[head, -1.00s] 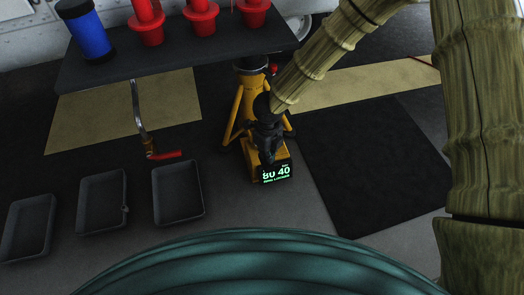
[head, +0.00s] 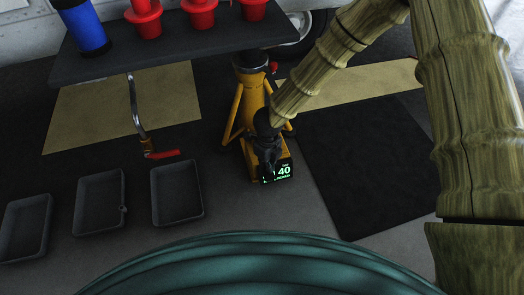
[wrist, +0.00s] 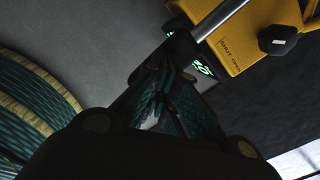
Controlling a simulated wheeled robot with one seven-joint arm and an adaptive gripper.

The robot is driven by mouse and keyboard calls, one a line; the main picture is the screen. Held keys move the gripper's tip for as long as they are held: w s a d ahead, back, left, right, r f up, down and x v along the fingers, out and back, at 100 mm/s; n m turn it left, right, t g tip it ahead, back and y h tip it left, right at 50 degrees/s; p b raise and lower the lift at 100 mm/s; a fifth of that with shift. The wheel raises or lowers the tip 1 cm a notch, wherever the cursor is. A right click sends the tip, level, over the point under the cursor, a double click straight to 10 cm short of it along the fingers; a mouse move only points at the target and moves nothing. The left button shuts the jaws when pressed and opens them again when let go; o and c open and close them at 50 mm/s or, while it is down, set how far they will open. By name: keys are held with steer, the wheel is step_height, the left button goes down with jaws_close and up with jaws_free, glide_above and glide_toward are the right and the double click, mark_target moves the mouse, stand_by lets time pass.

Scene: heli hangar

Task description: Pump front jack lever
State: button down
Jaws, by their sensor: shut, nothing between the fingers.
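The yellow front jack (head: 250,97) stands on the floor beyond my gripper, with a dark display at its foot showing a lit green "40". In the wrist view, its yellow body (wrist: 243,38) has a black knob, and the silver lever (wrist: 222,19) runs down to a dark end. My gripper (wrist: 164,72) is shut with nothing between its fingers. The fingertips appear right at the dark lever end; I cannot tell whether they touch. In the head view, my gripper (head: 269,165) is over the jack's front and hides part of the display and the lever.
A dark table (head: 170,45) with several red parts and a blue cylinder stands behind. A red-handled crank (head: 165,154) is at left. Several grey trays (head: 177,193) lie on the floor. A dark mat (head: 365,165) lies at right.

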step_height(320, 180, down, 2)
step_height(320, 180, up, 9)
steer(key=p, duration=0.8)
steer(key=shift+f+p, duration=0.2)
steer(key=shift+p, duration=0.15)
step_height(320, 180, up, 5)
steer(key=p, duration=0.5)
stand_by(0.4)
stand_by(0.4)
